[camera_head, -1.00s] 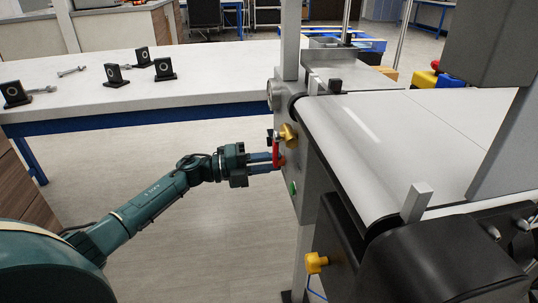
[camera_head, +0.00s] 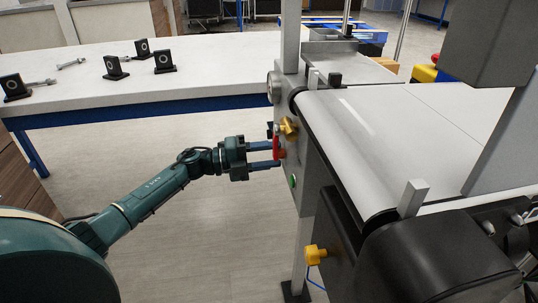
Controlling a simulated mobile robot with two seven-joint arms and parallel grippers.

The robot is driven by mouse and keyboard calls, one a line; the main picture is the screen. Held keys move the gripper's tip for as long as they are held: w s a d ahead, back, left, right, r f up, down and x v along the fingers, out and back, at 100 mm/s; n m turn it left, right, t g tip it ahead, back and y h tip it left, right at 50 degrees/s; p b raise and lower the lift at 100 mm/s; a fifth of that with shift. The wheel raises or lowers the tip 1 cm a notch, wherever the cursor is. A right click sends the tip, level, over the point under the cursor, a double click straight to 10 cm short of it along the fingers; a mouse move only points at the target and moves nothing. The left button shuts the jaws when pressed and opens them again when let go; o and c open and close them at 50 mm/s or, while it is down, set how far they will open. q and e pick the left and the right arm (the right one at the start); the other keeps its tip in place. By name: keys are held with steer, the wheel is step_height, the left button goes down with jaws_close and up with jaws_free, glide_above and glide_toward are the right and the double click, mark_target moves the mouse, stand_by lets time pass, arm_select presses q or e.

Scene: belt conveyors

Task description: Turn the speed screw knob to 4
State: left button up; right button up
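The conveyor's side panel (camera_head: 306,180) carries a brass-yellow knob (camera_head: 289,127), a red control (camera_head: 279,148) just below it and a green button (camera_head: 293,182) lower down. A second yellow knob (camera_head: 316,252) sits lower on the conveyor. I cannot tell which is the speed screw knob, and no scale number is legible. My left gripper (camera_head: 274,154) points right at the panel, at the red control, just below the brass-yellow knob. Its two blue fingers are apart, one above the other. Whether they touch the control is unclear. My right gripper is not in view.
The conveyor belt (camera_head: 400,135) runs to the right of the panel. A white table (camera_head: 200,75) behind my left arm holds several black blocks and some bolts. A grey post (camera_head: 290,40) rises by the panel. The floor below my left arm is clear.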

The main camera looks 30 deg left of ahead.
arm_select(q)
steer(key=v, duration=1.3)
steer(key=shift+a, duration=0.1)
steer(key=shift+f, duration=0.1)
